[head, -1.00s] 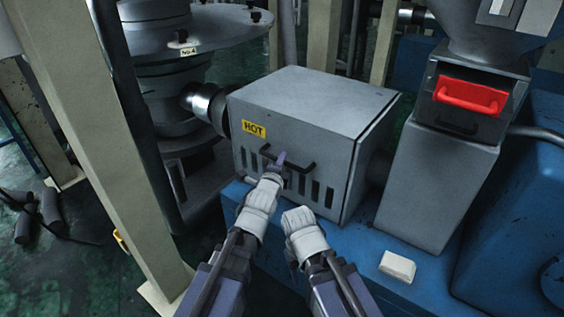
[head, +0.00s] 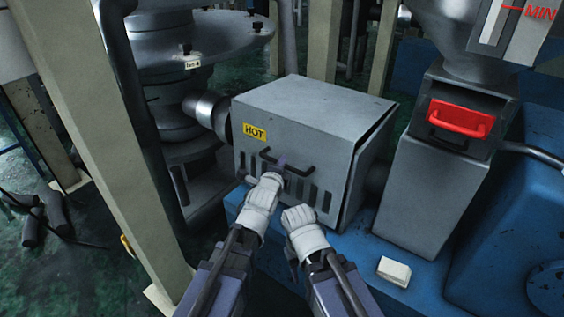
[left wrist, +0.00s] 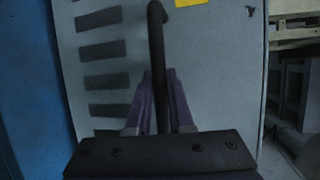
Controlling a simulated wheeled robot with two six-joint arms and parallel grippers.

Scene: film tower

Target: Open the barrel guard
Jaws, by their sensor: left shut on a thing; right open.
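The barrel guard (head: 300,108) is a grey metal box with a yellow HOT label (head: 255,132) and a row of dark slots. A dark gap shows along its right-hand edge. Its black bar handle (head: 299,172) is on the front face. My left gripper (head: 282,163) is shut on the handle. In the left wrist view the purple fingers (left wrist: 160,88) close on both sides of the handle (left wrist: 156,40). My right gripper (head: 298,213) is low in front of the guard, apart from it. Its fingers are hard to make out.
The guard sits on a blue machine base (head: 355,262). A grey hopper column with a red handle (head: 460,119) stands at the right. A small white block (head: 394,271) lies on the base. A beige post (head: 130,160) and a round machine (head: 205,45) stand at the left.

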